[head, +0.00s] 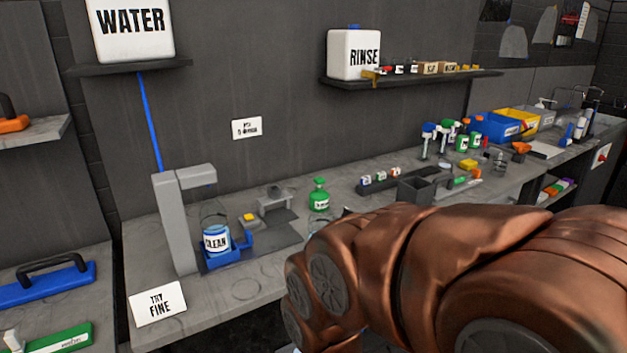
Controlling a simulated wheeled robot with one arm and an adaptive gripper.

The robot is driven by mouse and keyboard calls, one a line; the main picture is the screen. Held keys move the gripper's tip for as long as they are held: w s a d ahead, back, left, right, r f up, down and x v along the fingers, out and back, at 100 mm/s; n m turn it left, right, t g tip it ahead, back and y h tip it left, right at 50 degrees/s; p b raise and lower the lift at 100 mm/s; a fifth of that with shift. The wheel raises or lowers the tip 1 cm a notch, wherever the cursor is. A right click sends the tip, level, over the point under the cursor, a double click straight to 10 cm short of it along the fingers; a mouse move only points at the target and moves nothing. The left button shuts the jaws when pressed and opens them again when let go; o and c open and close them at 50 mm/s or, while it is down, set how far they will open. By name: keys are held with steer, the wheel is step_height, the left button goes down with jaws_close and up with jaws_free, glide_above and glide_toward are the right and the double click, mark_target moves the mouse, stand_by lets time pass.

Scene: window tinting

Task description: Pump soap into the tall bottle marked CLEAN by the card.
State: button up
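The bottle marked CLEAN (216,239) stands upright in a blue holder (238,250) under a grey dispenser arm on the left of the bench. Its upper part is clear and its label is white and blue. A small green bottle (319,196) with a green top stands further right; its label is too small to read surely. A white card (158,303) reading TRY FINE lies at the bench's front left. Another white card (246,128) is on the wall, its text too small to read. My copper arm fills the lower right; my gripper is not visible.
The grey dispenser (171,222) has a blue tube up to a WATER tank (133,28). A RINSE tank (354,55) sits on a wall shelf. Spray bottles (428,138) and coloured bins (490,127) stand along the bench. My arm hides part of the front edge.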

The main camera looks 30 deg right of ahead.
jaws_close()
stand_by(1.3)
